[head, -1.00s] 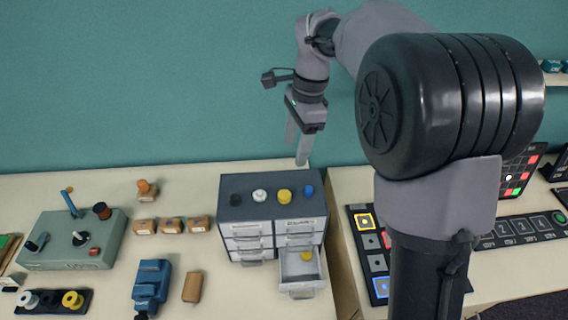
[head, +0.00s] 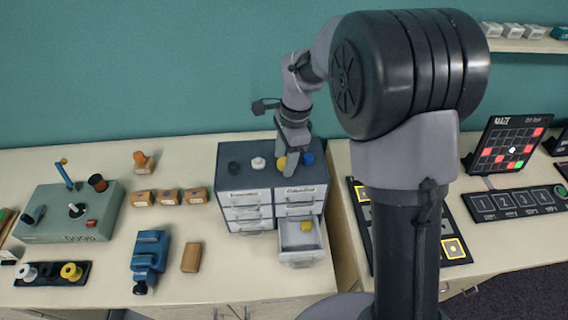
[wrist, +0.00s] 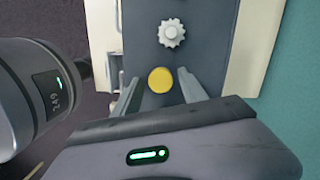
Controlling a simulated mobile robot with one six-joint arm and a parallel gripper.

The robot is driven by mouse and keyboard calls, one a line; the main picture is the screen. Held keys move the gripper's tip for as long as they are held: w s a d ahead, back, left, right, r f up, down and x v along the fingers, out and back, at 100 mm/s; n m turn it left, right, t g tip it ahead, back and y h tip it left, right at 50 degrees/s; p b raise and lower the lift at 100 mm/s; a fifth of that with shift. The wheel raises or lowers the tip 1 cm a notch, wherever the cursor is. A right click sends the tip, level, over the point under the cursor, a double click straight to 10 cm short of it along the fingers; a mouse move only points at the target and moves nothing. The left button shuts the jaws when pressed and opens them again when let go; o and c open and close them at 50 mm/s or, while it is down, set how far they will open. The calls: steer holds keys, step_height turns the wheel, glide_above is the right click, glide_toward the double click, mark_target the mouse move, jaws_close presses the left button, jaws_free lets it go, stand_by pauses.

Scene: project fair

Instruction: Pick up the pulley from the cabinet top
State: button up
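The pulley looks to be the round yellow piece (head: 280,163) on the grey cabinet top (head: 240,176); it also shows as a yellow disc in the wrist view (wrist: 160,80). My gripper (head: 287,168) is low over the cabinet top and partly hides the yellow piece in the head view. In the wrist view my gripper (wrist: 158,90) is open, one finger on each side of the yellow disc, with gaps between. Whether the fingertips reach down beside it is unclear.
On the cabinet top are a white gear (head: 258,163), a dark piece (head: 233,166) and a blue piece (head: 308,158) close to my gripper. An open drawer (head: 301,242) holds another yellow piece (head: 306,226). A green box (head: 72,213) stands left; a panel (head: 452,249) lies right.

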jaws_close()
